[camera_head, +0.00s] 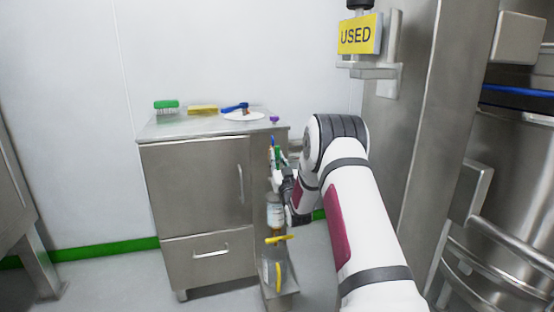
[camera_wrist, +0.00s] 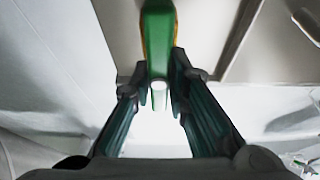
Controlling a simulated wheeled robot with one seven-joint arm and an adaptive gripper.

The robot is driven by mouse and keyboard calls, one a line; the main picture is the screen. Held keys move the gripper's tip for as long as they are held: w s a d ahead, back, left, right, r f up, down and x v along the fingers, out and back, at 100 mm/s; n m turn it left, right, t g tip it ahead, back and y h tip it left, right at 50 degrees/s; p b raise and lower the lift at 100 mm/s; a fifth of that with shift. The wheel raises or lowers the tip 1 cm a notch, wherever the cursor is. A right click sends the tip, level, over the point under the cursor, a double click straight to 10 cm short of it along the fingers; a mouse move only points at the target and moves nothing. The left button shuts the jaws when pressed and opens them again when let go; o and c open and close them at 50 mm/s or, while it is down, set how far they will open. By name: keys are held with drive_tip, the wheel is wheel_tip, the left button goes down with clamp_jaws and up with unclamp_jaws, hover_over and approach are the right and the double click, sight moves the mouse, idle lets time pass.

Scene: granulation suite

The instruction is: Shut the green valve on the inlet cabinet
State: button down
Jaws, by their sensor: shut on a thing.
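A green valve handle (camera_head: 278,155) shows at the right side of a steel cabinet (camera_head: 195,185), partly hidden by my gripper (camera_head: 281,173). In the wrist view the green handle (camera_wrist: 158,42) stands between the fingertips of my gripper (camera_wrist: 160,88), which are shut on it. A pale round end shows at the handle's lower tip. The valve body and its pipe are mostly hidden, so I cannot tell how far the handle is turned.
Below my gripper are a white labelled container (camera_head: 275,211) and a yellow handle (camera_head: 279,239). A "USED" sign (camera_head: 357,35) and steel equipment (camera_head: 510,190) stand at right.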

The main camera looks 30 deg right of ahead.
drive_tip(key=shift+d+m, duration=0.1)
drive_tip(key=shift+m, duration=0.2)
drive_tip(key=m+g+h, duration=0.1)
drive_tip(key=m, duration=0.2)
drive_tip(key=m+g+h, duration=0.1)
drive_tip(key=m+h, duration=0.1)
drive_tip(key=m, duration=0.1)
drive_tip(key=shift+s+d+m, duration=0.15)
drive_tip(key=shift+d+m, duration=0.05)
drive_tip(key=shift+m, duration=0.1)
drive_tip(key=shift+s+d+f+m+g+h, duration=0.1)
drive_tip(key=shift+f+m+g+h, duration=0.2)
drive_tip(key=shift+m+g, duration=1.4)
drive_tip(key=shift+w+d+f+m+g+h, duration=0.2)
drive_tip(key=shift+m+h, duration=0.25)
drive_tip(key=shift+m, duration=2.8)
drive_tip(key=shift+s+d+f+m+g+h, duration=0.1)
drive_tip(key=shift+s+f+m+g+h, duration=0.2)
drive_tip(key=shift+m+g, duration=1.45)
drive_tip(key=shift+w+r+m+t, duration=0.1)
drive_tip(key=shift+m+t, duration=0.55)
drive_tip(key=shift+m, duration=0.25)
drive_tip(key=shift+a, duration=0.1)
drive_tip(key=c, duration=1.6)
unclamp_jaws()
drive_tip(key=shift+o, duration=0.3)
